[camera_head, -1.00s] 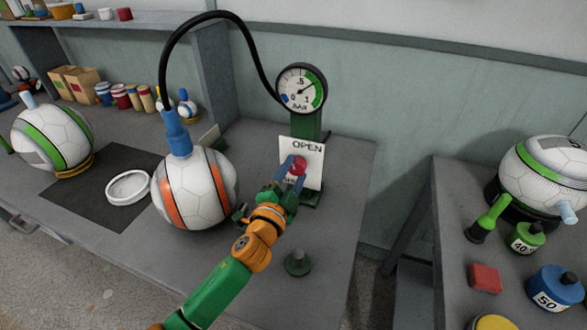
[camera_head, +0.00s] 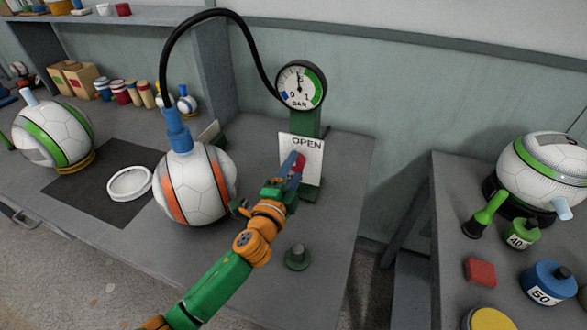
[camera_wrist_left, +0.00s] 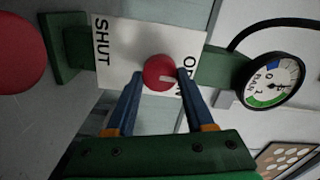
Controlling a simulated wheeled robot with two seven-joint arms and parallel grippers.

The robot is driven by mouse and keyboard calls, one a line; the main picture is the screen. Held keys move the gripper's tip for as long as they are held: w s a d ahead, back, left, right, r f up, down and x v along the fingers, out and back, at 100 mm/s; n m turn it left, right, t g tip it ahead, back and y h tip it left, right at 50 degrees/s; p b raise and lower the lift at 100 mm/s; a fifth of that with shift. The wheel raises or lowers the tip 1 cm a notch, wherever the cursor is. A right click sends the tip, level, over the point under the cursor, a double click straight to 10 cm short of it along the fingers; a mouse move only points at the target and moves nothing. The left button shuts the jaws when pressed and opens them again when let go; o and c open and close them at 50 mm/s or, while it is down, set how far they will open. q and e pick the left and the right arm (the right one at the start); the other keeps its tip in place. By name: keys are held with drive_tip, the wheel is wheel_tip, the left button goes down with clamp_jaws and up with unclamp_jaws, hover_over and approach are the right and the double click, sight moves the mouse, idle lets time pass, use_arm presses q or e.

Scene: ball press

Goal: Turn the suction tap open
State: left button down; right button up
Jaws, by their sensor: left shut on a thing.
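The suction tap is a red knob (camera_head: 299,162) on a white plate (camera_head: 308,147) on a green stand. In the left wrist view the knob (camera_wrist_left: 158,72) carries a white mark that points towards OPEN; SHUT is at the plate's other end. My left gripper (camera_head: 292,168) is shut on the knob, with one blue finger on each side of it in the left wrist view (camera_wrist_left: 160,76). The gauge (camera_head: 301,84) above has its needle pointing up, near the middle of the dial. My right gripper is not in view.
A black hose (camera_head: 213,14) runs from the gauge to the blue fitting (camera_head: 176,130) on the orange-striped ball (camera_head: 195,188), left of my arm. A dark green knob (camera_head: 297,257) stands on the bench to its right. A white ring (camera_head: 130,183) lies on a dark mat.

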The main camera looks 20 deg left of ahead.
use_arm(q)
drive_tip(key=shift+c, duration=1.4)
unclamp_jaws()
drive_tip(key=s, duration=0.7)
drive_tip(key=shift+a+b, duration=0.15)
drive_tip(key=shift+b, duration=0.25)
